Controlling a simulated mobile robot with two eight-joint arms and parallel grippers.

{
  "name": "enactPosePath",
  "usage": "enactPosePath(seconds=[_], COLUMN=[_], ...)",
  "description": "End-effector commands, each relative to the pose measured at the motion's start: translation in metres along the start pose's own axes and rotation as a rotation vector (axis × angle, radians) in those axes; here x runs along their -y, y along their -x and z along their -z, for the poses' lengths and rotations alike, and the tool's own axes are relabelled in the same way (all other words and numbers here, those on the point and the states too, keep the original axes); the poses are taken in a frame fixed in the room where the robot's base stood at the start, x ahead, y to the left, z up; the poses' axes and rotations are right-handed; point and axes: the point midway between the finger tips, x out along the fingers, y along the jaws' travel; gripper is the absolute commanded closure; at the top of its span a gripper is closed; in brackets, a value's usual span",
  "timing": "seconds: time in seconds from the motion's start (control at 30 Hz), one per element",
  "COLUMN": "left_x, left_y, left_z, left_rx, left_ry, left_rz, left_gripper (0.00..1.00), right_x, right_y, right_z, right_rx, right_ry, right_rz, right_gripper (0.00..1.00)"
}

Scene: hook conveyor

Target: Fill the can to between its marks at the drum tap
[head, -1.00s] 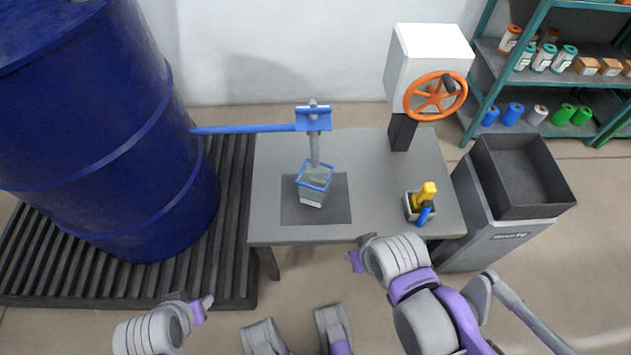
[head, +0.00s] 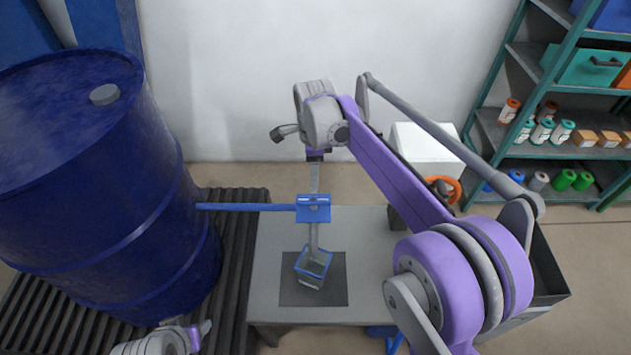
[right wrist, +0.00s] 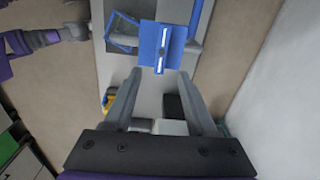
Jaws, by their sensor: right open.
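The can (head: 313,266) is grey with a blue rim and stands upright on the dark mat, under the tap's grey spout. Its marks and fill level are too small to read. The tap's blue block (head: 313,209) is at the end of the blue pipe from the drum (head: 95,190). My right gripper (head: 314,190) is above the block, pointing down. In the right wrist view its open fingers (right wrist: 162,74) have the blue block (right wrist: 160,48) just beyond and between their tips; contact cannot be told. My left gripper (head: 203,330) is low at the left, partly out of frame.
The grey table (head: 270,250) carries the dark mat (head: 340,270). My right arm hides much of the white box (head: 425,148) with the orange wheel (head: 455,187) and the grey bin (head: 548,262). A teal shelf (head: 490,170) stands at the right. The drum stands on a ribbed platform (head: 240,230).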

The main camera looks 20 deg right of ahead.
Motion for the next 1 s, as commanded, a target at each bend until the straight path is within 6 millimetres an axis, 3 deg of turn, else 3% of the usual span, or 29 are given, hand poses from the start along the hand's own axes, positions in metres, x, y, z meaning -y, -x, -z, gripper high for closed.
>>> enactPosePath(seconds=[0.17,0.7,1.0], left_x=[0.0,0.0,0.0], left_y=[0.001,-0.007,-0.008], left_z=[0.0,-0.005,-0.005], left_rx=[0.0,0.003,0.003], left_ry=[0.0,0.0,0.0], left_rz=[0.0,0.0,0.0], left_gripper=[0.5,0.5,0.5], right_x=[0.006,0.005,0.005], right_y=[-0.007,-0.097,-0.109], right_z=[-0.003,-0.002,-0.002], right_rx=[-0.004,-0.003,-0.003], right_ry=[-0.053,-0.051,-0.05], right_rz=[-0.011,-0.01,-0.009], right_gripper=[0.43,0.43,0.43])
